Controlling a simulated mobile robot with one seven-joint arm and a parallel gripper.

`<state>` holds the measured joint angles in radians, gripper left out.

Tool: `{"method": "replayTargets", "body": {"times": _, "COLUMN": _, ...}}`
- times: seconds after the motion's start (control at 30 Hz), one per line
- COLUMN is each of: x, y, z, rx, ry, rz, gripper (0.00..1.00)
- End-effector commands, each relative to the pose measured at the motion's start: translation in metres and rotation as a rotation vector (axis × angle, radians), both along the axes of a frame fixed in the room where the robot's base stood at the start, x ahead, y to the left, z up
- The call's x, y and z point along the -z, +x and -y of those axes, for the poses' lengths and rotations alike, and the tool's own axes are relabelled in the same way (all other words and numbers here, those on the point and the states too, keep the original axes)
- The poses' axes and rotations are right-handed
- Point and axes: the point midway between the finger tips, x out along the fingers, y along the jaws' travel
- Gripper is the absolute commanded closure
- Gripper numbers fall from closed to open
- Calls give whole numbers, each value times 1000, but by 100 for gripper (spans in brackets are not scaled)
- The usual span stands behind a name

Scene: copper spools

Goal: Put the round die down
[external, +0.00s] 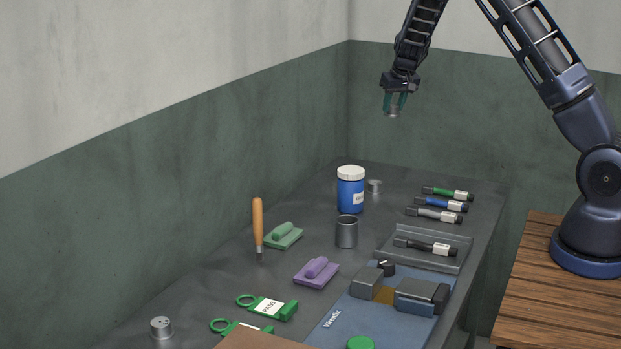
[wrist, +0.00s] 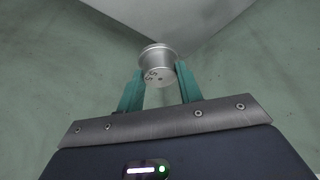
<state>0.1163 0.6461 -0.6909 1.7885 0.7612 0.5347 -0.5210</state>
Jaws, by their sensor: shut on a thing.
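My gripper (external: 395,102) is high above the far part of the grey table (external: 215,270), with its teal fingers shut on the round die (external: 393,113). In the wrist view the round die (wrist: 158,68) is a short silver metal cylinder with rims and small dark marks on its face. It sits between the two teal fingertips of the gripper (wrist: 160,80). The die hangs in the air, clear of the table and everything on it.
Below are a blue jar (external: 351,193), a small metal cylinder (external: 375,187), a grey cup (external: 347,232), several markers (external: 447,194) and a grey tray (external: 398,262). Another metal cylinder (external: 161,328) stands front left. Bare table lies left of the jar. Green walls (external: 150,190) border the table.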

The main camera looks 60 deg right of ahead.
Motion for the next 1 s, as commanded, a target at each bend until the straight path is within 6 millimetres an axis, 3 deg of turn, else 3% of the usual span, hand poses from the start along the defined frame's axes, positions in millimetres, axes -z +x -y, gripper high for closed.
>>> {"method": "replayTargets", "body": {"times": 0.2, "x": -2, "y": 3, "z": -4, "rx": -9, "ry": 0, "rz": -1, "gripper": 96}}
{"method": "replayTargets", "body": {"times": 0.37, "x": 0, "y": 24, "z": -31, "rx": -66, "ry": 3, "rz": -4, "gripper": 96}}
{"method": "replayTargets", "body": {"times": 0.7, "x": 6, "y": 99, "z": -154, "rx": -317, "ry": 10, "rz": -15, "gripper": 96}}
{"method": "replayTargets", "body": {"times": 1.0, "x": 9, "y": 148, "z": -277, "rx": -545, "ry": 13, "rz": -23, "gripper": 96}}
